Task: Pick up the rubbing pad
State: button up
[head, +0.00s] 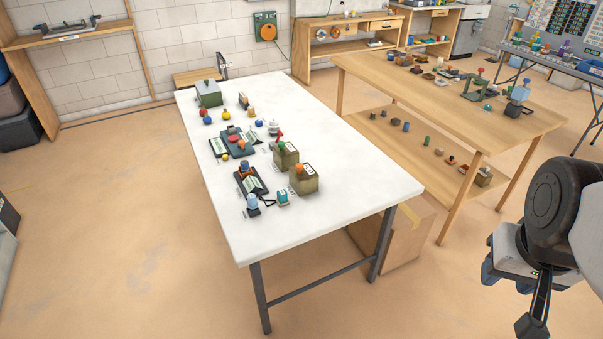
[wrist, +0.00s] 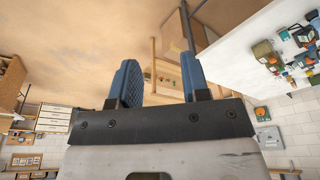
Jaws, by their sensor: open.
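My gripper (wrist: 158,70) shows its two blue fingers apart with nothing between them in the wrist view. In the head view my gripper (head: 506,278) hangs at the far right, in the air, well away from the tabletops. I cannot tell which small item is the rubbing pad. Many small items stand on the white table (head: 340,205), among them a dark tray-like piece (head: 251,184) and several knobbed, stamp-like pieces; more are on the wooden table (head: 400,85). The white table also shows tilted in the wrist view (wrist: 240,50).
A green box (head: 208,93) stands at the white table's far left corner. Two olive blocks (head: 304,179) (head: 286,155) stand near its middle. The table's near end is clear. The wooden table has a lower shelf with small items. A cardboard box (head: 408,238) sits between the tables.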

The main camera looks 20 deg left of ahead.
jog(key=o, duration=0.4)
